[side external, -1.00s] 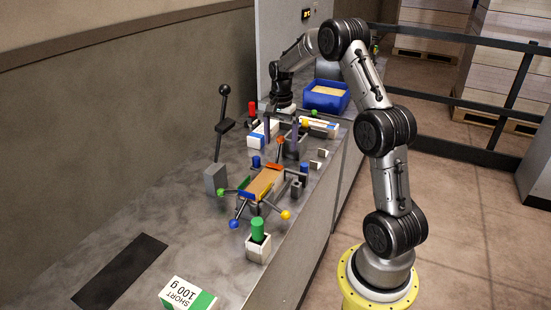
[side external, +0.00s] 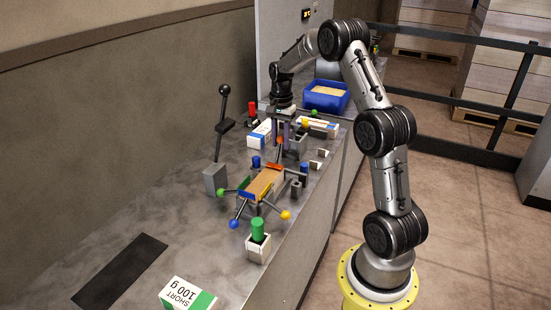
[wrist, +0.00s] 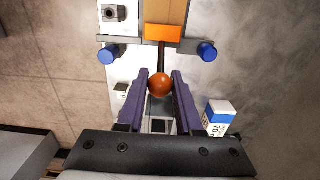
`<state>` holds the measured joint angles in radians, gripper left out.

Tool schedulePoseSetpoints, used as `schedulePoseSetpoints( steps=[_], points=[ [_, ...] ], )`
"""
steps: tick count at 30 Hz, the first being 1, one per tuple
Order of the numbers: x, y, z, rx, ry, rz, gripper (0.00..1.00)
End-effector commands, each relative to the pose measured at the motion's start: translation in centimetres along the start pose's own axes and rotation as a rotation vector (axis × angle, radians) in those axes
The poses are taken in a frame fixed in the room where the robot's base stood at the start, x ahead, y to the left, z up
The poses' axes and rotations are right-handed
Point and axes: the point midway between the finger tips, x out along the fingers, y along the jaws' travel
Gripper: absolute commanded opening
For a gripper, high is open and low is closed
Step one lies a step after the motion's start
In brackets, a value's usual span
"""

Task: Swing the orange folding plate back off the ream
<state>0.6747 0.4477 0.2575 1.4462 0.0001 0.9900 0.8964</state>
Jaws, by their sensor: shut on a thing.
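The orange folding plate (side external: 275,166) lies at the far end of the brown ream (side external: 264,183), in the middle of the bench. In the wrist view the plate (wrist: 163,33) overlaps the end of the ream (wrist: 166,10). A thin dark rod runs from the plate to an orange ball knob (wrist: 160,84). My gripper (wrist: 160,88) is shut on this knob, with a purple finger on each side. In the side view my gripper (side external: 285,138) points down beyond the plate, and its fingers partly hide the knob.
Blue posts (side external: 256,161) (side external: 304,168) flank the plate. Rods with green (side external: 220,192), blue (side external: 233,223) and yellow (side external: 286,215) balls stick out around the ream. A black-knobbed lever (side external: 224,90) stands left. White-and-blue packs (side external: 259,134) and a blue bin (side external: 326,96) are behind.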

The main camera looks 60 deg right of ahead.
Motion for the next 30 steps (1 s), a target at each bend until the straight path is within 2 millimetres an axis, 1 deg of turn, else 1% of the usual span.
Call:
schedulePoseSetpoints(
  steps=[12,21,30],
  points=[
    [0.0,0.0,-0.1,0.0,0.0,0.001,0.03],
    [0.8,0.1,-1.4,0.001,0.0,0.002,0.04],
    [1.3,0.1,-2.1,0.001,-0.001,0.003,0.04]
  ],
)
